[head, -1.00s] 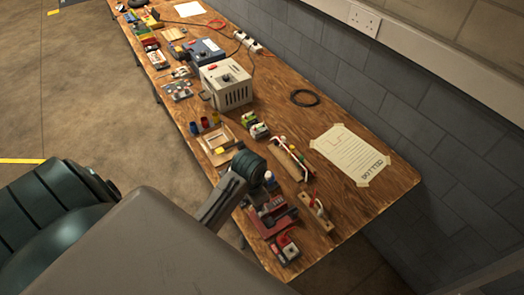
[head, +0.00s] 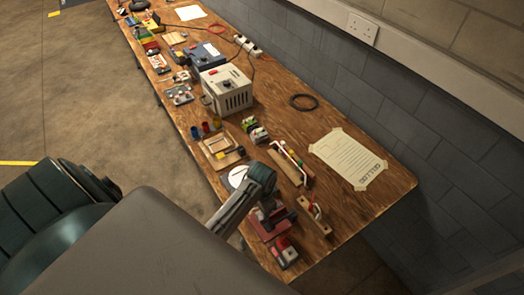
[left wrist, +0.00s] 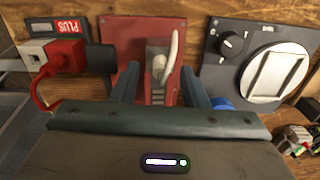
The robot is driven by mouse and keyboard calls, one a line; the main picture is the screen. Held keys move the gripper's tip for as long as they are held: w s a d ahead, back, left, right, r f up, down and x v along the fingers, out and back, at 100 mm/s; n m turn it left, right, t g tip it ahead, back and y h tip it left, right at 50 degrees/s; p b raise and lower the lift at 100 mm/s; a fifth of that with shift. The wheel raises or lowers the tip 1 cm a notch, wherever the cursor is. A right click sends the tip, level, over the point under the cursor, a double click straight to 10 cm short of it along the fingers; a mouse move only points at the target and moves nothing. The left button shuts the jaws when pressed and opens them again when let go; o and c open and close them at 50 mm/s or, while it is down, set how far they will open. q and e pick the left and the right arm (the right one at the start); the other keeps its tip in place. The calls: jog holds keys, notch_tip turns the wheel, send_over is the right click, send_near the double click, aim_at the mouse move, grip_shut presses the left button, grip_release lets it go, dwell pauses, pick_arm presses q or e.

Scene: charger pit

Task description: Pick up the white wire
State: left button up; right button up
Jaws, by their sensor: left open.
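In the left wrist view a pale white wire end (left wrist: 168,58) stands up, slightly curved, from the middle of a red block (left wrist: 116,68) with a ribbed grey strip. My left gripper (left wrist: 160,84) is open, with one dark finger on each side of the wire in the picture. I cannot tell how far above the block the fingers are, and no contact shows. In the head view my left wrist hangs over the near end of the bench and partly covers the red block (head: 266,226). My right gripper is not in view.
In the left wrist view a red plug (left wrist: 64,58) and PLUS label are left of the block. A panel with a black knob (left wrist: 230,43) and white disc is right. On the bench (head: 335,222), a wooden strip with a white rod (head: 287,157) and a paper sheet (head: 350,158) lie nearby.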

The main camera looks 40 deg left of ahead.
pick_arm(q)
jog(key=shift+f, duration=1.1)
grip_shut()
jog(key=shift+r, duration=0.1)
